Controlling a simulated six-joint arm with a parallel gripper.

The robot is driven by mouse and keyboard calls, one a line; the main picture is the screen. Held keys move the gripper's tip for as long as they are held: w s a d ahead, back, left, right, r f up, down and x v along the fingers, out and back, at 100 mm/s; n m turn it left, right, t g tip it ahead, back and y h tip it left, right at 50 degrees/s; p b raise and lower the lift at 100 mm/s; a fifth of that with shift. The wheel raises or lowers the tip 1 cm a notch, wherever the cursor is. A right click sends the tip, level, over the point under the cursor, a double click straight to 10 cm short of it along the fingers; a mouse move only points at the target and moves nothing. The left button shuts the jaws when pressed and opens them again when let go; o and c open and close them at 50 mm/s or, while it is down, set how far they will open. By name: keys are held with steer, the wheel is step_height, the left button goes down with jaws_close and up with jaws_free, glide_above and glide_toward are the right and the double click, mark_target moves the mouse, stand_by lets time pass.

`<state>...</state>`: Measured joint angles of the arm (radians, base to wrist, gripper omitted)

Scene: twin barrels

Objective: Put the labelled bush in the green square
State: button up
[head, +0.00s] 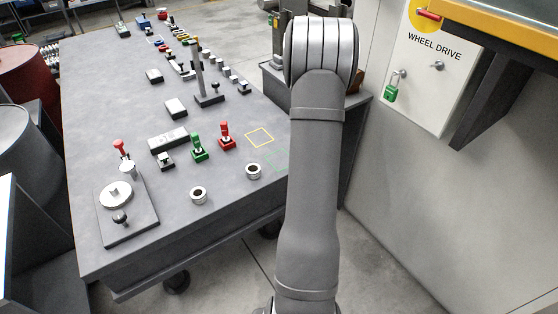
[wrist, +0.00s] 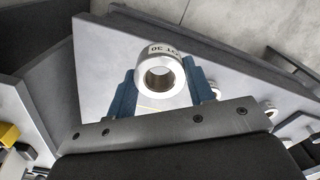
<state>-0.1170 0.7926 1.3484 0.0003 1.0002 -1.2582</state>
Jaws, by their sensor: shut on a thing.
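My gripper (wrist: 157,92) shows in the wrist view with its two blue fingers shut on a silver ring-shaped bush (wrist: 160,55). This bush has dark lettering on its outer wall, which I cannot read fully, and its bore faces the camera. The grey table surface lies behind it; I cannot tell the height above it. In the head view my arm hides the gripper and the held bush. The green square (head: 277,159) is a thin outline on the table, partly hidden by my arm. Two other silver bushes, a nearer one (head: 198,195) and a farther one (head: 253,171), stand on the table.
A yellow square outline (head: 259,137) lies beside the green one. A red-handled piece (head: 226,136), a green-handled piece (head: 199,148) and a plate with a knob (head: 127,208) stand to the left. A wall panel with a green padlock (head: 391,93) is at the right.

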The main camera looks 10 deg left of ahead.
steer(key=shift+w+d, duration=0.45)
steer(key=shift+d, duration=0.3)
steer(key=shift+w+f, duration=0.15)
steer(key=shift+w, duration=0.05)
steer(key=w+a+f, duration=0.1)
steer(key=a+f, duration=0.1)
steer(key=a, duration=0.1)
steer(key=w+a+f, duration=0.1)
steer(key=a+f, duration=0.1)
steer(key=a, duration=0.2)
steer(key=w+a+f, duration=0.1)
steer(key=a+f, duration=0.1)
steer(key=a, duration=0.1)
steer(key=shift+w+a+f, duration=0.2)
steer(key=shift+a+f, duration=0.05)
steer(key=shift+f, duration=2.05)
steer(key=shift+f, duration=0.1)
steer(key=o, duration=1.2)
steer(key=shift+f, duration=0.1)
steer(key=shift+o, duration=0.2)
